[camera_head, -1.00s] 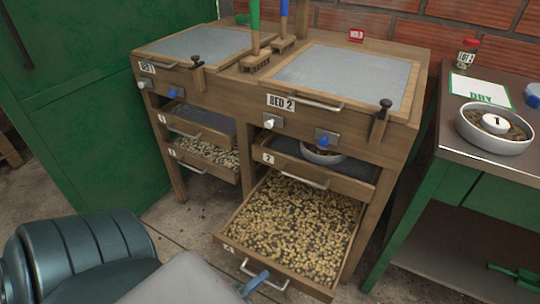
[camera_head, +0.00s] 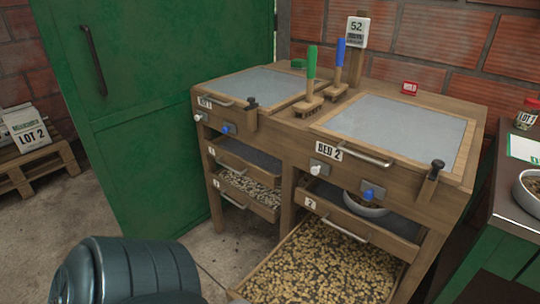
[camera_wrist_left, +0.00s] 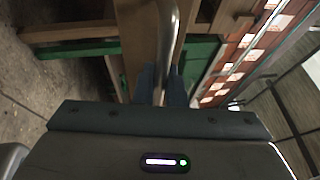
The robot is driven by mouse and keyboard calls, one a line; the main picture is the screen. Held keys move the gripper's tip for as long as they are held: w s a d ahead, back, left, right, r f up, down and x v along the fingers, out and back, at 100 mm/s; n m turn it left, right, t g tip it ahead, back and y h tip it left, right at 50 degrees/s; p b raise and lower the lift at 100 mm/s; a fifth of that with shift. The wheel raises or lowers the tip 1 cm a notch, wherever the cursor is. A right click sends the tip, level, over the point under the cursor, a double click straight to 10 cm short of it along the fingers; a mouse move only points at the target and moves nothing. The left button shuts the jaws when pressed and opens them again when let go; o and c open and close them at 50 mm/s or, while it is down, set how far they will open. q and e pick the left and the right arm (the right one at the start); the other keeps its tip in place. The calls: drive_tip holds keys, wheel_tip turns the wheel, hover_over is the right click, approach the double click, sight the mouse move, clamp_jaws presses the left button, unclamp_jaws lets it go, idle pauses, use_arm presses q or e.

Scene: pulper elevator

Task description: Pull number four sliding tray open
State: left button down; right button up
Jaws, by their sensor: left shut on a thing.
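The number four sliding tray (camera_head: 325,268) is the lower right drawer under Bed 2. It is pulled out and full of pale beans. Its front and handle are below the lower edge of the head view. In the left wrist view a metal bar handle (camera_wrist_left: 168,40) runs down between the blue fingers of my left gripper (camera_wrist_left: 161,86), which is shut on it. In the head view my left arm hides the area at bottom left, and that gripper is out of sight. My right gripper is in neither view.
The number two tray (camera_head: 365,222), holding a bowl (camera_head: 364,205), is just above. Trays one (camera_head: 240,163) and three (camera_head: 245,192) are at left. A green door (camera_head: 150,110) stands left of the cabinet, a side table (camera_head: 500,240) at right. Floor (camera_head: 215,245) shows between.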

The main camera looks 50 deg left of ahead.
use_arm(q)
drive_tip(key=c, duration=1.8)
unclamp_jaws()
drive_tip(key=v, duration=1)
drive_tip(key=shift+s+f+b, duration=0.1)
drive_tip(key=shift+s+b, duration=0.25)
drive_tip(key=shift+s, duration=0.05)
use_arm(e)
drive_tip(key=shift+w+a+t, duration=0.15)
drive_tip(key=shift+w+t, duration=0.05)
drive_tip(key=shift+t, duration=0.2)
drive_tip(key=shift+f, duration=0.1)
